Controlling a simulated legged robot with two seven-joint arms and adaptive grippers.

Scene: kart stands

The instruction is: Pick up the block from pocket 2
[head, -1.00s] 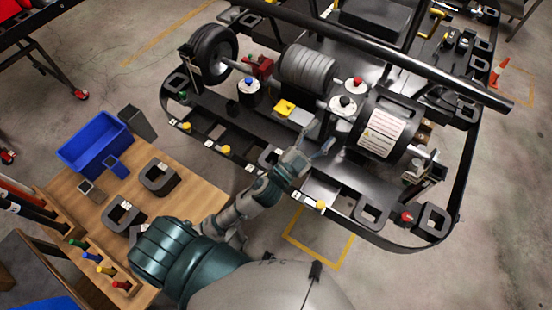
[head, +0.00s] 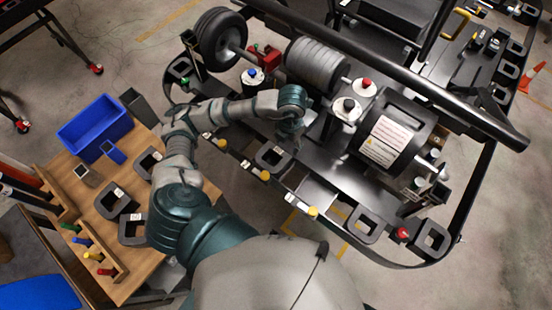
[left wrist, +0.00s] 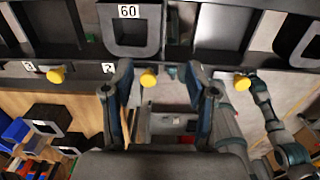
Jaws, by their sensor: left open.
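A dark square-ringed block labelled 60 (left wrist: 151,40) sits in a pocket at the top of the left wrist view. It shows in the head view (head: 262,156) near the cart's front rail. A small numbered tag (left wrist: 108,68) is on the rail below it, its digit too blurred to read surely. My left gripper (left wrist: 160,100) is open and empty; its two fingers point towards the rail, short of the block. In the head view the left gripper (head: 287,138) hangs over the tray beside the block, partly hidden by its own wrist. My right gripper is not seen.
Yellow knobs (head: 265,175) line the front rail. Empty pockets flank the block. Another dark block (head: 363,222) sits further right. A motor (head: 385,130) and a wheel (head: 222,38) stand behind. A wooden table (head: 85,205) with blocks and a blue bin (head: 95,128) is left.

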